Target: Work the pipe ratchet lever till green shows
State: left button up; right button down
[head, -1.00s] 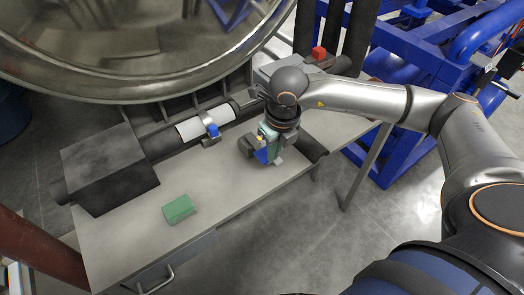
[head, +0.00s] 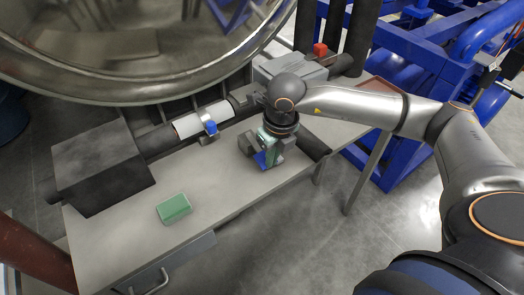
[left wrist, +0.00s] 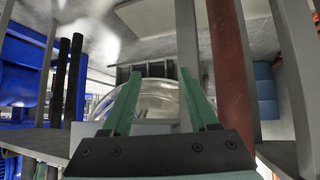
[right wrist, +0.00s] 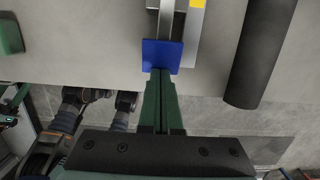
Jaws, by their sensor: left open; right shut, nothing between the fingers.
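The ratchet lever shows in the right wrist view as a grey bar ending in a blue paddle (right wrist: 162,56). A yellow patch (right wrist: 197,3) is on the grey body beside it. In the head view the blue paddle (head: 263,159) is by the bench's front edge, with my right gripper (head: 272,148) over it. My right gripper (right wrist: 160,74) is shut and empty, its fingertips at the paddle's near edge; I cannot tell if they touch. My left gripper (left wrist: 156,90) is open and empty, away from the lever, and is outside the head view. I see no green indicator.
A green block (head: 174,208) lies on the grey bench (head: 120,236). A pipe with a white sleeve (head: 190,124) and a blue-handled clamp (head: 210,128) runs behind. A dark box (head: 100,165) stands left. A large metal ring (head: 150,98) hangs over the back.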

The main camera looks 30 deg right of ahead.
dwell(0.3)
jog(key=shift+s+r+p, duration=0.15)
jog(key=shift+r+p, duration=0.5)
jog(key=shift+r, duration=0.35)
jog(key=shift+s+r+p, duration=0.1)
jog(key=shift+r+p, duration=0.5)
jog(key=shift+r, duration=0.45)
notch_tip(320, 180, up, 7)
jog(key=p, duration=0.4)
jog(key=shift+s, duration=0.4)
